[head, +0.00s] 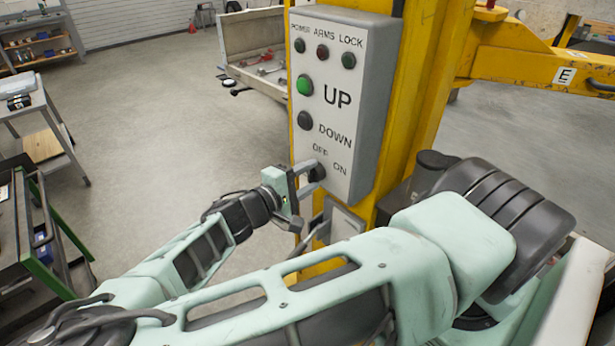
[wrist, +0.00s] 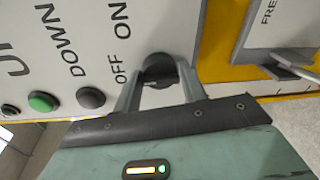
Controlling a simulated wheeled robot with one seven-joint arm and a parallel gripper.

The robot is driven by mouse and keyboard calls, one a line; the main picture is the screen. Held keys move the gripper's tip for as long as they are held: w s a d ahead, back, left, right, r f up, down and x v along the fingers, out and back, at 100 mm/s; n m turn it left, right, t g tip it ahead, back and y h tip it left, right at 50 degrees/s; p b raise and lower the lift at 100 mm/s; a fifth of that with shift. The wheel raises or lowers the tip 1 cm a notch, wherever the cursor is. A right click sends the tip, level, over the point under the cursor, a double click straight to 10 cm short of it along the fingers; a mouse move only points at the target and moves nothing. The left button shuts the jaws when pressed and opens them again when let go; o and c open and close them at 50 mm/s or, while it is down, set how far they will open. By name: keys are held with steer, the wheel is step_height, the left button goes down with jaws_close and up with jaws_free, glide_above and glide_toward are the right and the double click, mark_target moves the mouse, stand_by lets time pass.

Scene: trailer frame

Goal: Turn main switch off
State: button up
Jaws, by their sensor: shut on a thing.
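The main switch is a dark round knob (head: 317,173) low on the grey control box (head: 368,95), just below the OFF and ON labels. It also shows in the wrist view as a black knob (wrist: 158,68) beside those labels. My gripper (head: 305,178) reaches the knob from the left in the head view. In the wrist view my gripper's fingers (wrist: 160,85) stand on both sides of the knob and are shut on it. The fingers partly hide the knob, so I cannot tell which label it points to.
Above the switch are a black DOWN button (head: 305,121), a green UP button (head: 305,85) and several small lights. The box is on a yellow post (head: 430,90). A small box with a lever (head: 345,222) sits just below. A tool cart (head: 25,235) stands at left.

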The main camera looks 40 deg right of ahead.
steer(key=shift+r, duration=0.2)
steer(key=o, duration=0.9)
steer(key=shift+f, duration=0.1)
steer(key=shift+a+f, duration=0.1)
steer(key=shift+a, duration=0.35)
steer(key=a+b, duration=0.1)
steer(key=a, duration=0.4)
steer(key=s+a+r+b, duration=0.1)
steer(key=a+b, duration=0.1)
steer(key=a, duration=0.4)
steer(key=a+b, duration=0.2)
steer(key=a, duration=0.3)
steer(key=shift+s+a+r, duration=0.2)
steer(key=shift+r, duration=0.15)
steer(key=shift+d, duration=0.1)
